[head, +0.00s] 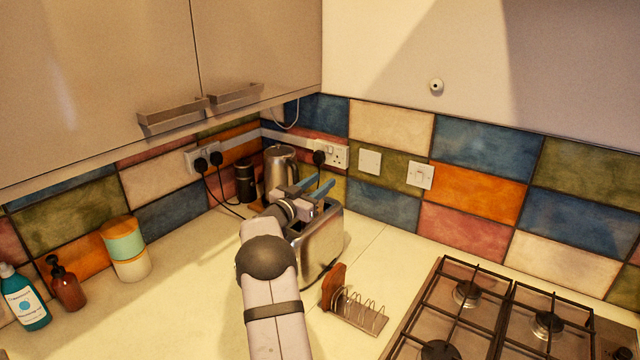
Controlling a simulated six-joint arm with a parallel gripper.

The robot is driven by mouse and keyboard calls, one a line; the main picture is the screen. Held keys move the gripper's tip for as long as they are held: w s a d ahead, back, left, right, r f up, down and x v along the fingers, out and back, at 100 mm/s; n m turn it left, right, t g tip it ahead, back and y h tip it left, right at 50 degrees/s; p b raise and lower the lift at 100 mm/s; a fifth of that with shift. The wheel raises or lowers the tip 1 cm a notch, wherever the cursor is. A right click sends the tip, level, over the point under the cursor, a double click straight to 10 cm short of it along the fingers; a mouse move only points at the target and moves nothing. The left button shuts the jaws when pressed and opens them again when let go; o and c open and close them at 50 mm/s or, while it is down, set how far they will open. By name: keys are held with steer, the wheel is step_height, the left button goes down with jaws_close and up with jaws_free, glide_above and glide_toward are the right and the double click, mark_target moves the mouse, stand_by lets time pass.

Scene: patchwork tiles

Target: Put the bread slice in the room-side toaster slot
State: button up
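The bread slice (334,284), brown-orange, stands upright at the left end of a wire toast rack (368,317) on the worktop. The silver toaster (325,240) stands behind the rack. Its slots are mostly hidden by my arm and gripper. My gripper (321,188), with blue fingers, is above the toaster's top, apart from the bread slice. The fingers look spread with nothing seen between them.
A gas hob (466,295) lies to the right of the rack. A kettle (280,168) and a dark canister (245,182) stand behind the toaster in the corner. Wall cabinets (100,80) overhang the left. Bottles and a two-tone canister (125,248) stand at left.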

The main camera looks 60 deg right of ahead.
steer(key=shift+n+y, duration=0.3)
steer(key=f, duration=0.4)
steer(key=shift+s+a+f, duration=0.15)
steer(key=shift+a, duration=0.05)
steer(key=a+b, duration=0.1)
steer(key=a, duration=0.1)
steer(key=a+r+b, duration=0.2)
steer(key=a, duration=0.1)
steer(key=shift+w+a+r, duration=0.2)
steer(key=shift+a, duration=0.15)
steer(key=shift+s+a+r, duration=0.15)
steer(key=shift+a+r, duration=0.5)
steer(key=shift+r, duration=0.1)
